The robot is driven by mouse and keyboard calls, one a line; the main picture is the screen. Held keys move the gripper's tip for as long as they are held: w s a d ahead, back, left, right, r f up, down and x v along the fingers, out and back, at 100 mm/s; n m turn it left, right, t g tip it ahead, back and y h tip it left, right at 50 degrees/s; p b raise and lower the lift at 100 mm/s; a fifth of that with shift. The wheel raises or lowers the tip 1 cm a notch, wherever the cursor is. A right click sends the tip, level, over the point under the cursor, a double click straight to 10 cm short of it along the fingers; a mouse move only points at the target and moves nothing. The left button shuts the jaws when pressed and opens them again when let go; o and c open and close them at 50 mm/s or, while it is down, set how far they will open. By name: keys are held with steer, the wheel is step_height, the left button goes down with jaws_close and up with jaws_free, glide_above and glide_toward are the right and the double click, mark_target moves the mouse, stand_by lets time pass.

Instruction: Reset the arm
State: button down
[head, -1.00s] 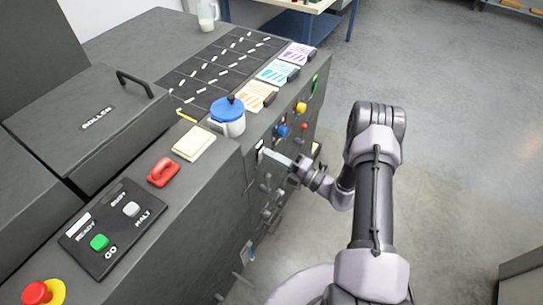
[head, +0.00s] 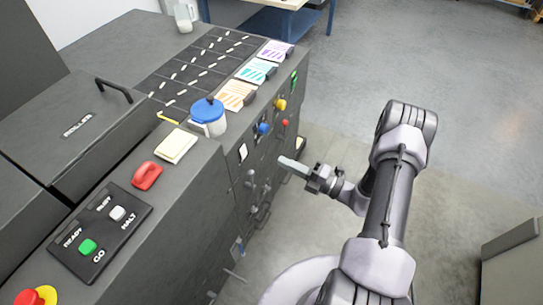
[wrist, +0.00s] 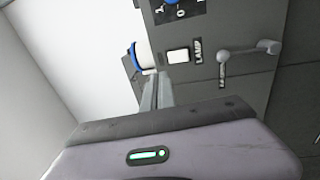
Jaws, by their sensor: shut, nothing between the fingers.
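My gripper (head: 290,164) is in front of the dark grey machine's (head: 217,187) side panel in the head view, apart from it, with free air between. Its fingers are together with nothing between them. In the wrist view the shut fingers (wrist: 157,91) point toward the panel, where a lit white switch (wrist: 178,56) labelled LAMP and a grey lever (wrist: 245,52) show. My arm reaches in from the lower right of the head view, bent at the elbow.
Open floor (head: 440,70) lies to the right; a grey box (head: 510,262) stands lower right.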

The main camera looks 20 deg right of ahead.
steer(key=shift+r+v, duration=0.2)
steer(key=shift+v, duration=0.65)
steer(key=shift+s, duration=0.1)
steer(key=s+a+r+n+g+b, duration=0.1)
steer(key=s+a+r+n+g, duration=0.2)
steer(key=a+r+n+g, duration=0.55)
steer(key=s+a+r+n+g+b, duration=0.1)
steer(key=s+a+r+n+g, duration=0.4)
steer(key=n, duration=0.7)
steer(key=s+r+n+t+h+b, duration=0.2)
steer(key=s+r+n+t+h, duration=0.3)
steer(key=n, duration=1.5)
steer(key=s+r+h, duration=0.4)
steer(key=s+h, duration=0.2)
steer(key=shift+s+r+n+b, duration=0.15)
steer(key=shift+s+n+b, duration=0.05)
steer(key=shift+n+b, duration=0.15)
